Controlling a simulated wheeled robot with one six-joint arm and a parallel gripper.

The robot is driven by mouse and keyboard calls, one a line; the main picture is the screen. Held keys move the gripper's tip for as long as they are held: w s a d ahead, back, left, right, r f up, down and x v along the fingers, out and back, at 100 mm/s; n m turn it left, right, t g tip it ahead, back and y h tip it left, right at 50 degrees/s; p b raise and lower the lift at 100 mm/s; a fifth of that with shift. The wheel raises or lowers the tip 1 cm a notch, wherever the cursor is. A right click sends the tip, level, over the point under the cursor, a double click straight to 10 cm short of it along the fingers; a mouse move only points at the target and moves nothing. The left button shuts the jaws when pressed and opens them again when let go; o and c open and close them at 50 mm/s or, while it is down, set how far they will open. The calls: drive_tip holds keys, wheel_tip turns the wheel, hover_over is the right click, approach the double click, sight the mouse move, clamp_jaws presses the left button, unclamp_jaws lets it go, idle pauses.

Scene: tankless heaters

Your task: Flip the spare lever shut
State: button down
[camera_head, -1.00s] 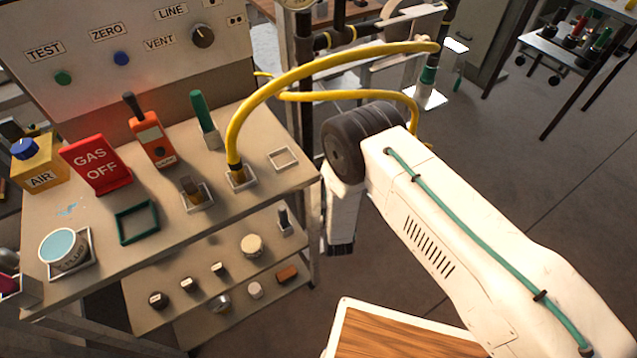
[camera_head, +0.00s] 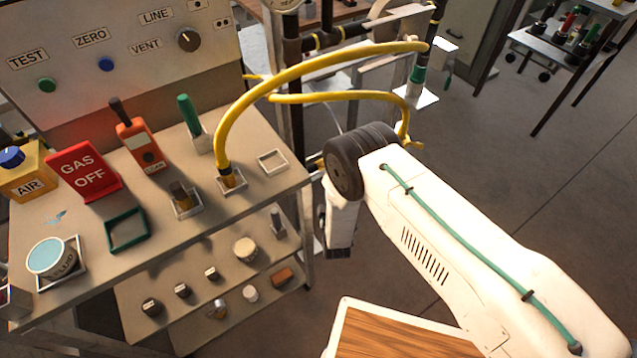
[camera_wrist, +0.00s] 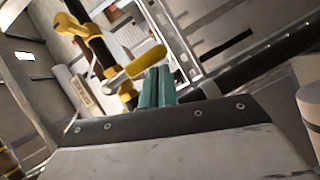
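In the wrist view, the two teal fingers of my gripper (camera_wrist: 157,86) stand close together, with only a thin line between them. They look shut, and I see nothing held between them. A yellow lever-like handle (camera_wrist: 146,60) lies just past the fingertips, slanting across a dark pipe. I cannot tell whether the fingertips touch it. Another yellow fitting (camera_wrist: 72,25) is farther up and left. No label marks either as the spare lever. In the head view my fingers are hidden by my arm.
A bench (camera_head: 75,225) at left carries a red GAS OFF sign (camera_head: 85,172), an orange meter (camera_head: 140,142) and an AIR box (camera_head: 25,172). A yellow hose (camera_head: 300,70) arches from the bench to a pipe frame behind my arm. Open floor lies at right.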

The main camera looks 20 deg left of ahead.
drive_tip(key=shift+w+d, duration=0.15)
drive_tip(key=shift+d, duration=0.15)
drive_tip(key=v, duration=0.7)
drive_tip(key=shift+s, duration=0.5)
drive_tip(key=shift+a, duration=0.1)
